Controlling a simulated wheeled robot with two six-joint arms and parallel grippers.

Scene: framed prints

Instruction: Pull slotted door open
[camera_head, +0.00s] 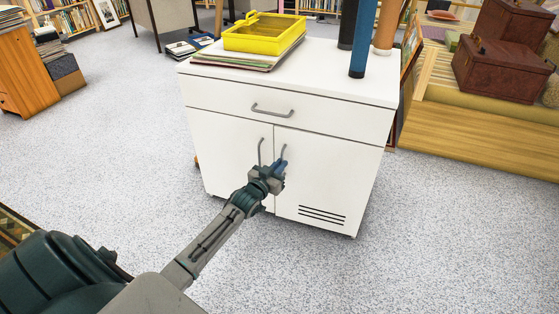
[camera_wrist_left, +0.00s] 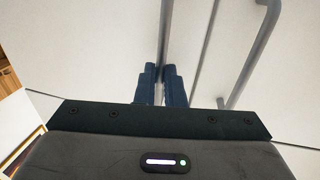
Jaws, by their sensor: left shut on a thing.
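The slotted door (camera_head: 322,190) is the right-hand door of a white cabinet and has several dark slots low on its front. It looks flush with the cabinet front. Its grey vertical bar handle (camera_head: 284,151) is near the middle seam. My left gripper (camera_head: 280,168) is at this handle, shut on it, and covers its lower part. In the left wrist view the two blue fingers (camera_wrist_left: 162,84) close around the handle bar (camera_wrist_left: 165,40). The plain door's handle (camera_wrist_left: 250,55) stands free beside it. My right gripper is not in view.
The plain left door (camera_head: 228,155) and the drawer (camera_head: 300,118) above look shut. A yellow basket (camera_head: 264,32) on papers and tall cylinders (camera_head: 363,40) stand on the cabinet top. A wooden bench (camera_head: 470,125) is to the right. The floor (camera_head: 420,240) in front is clear.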

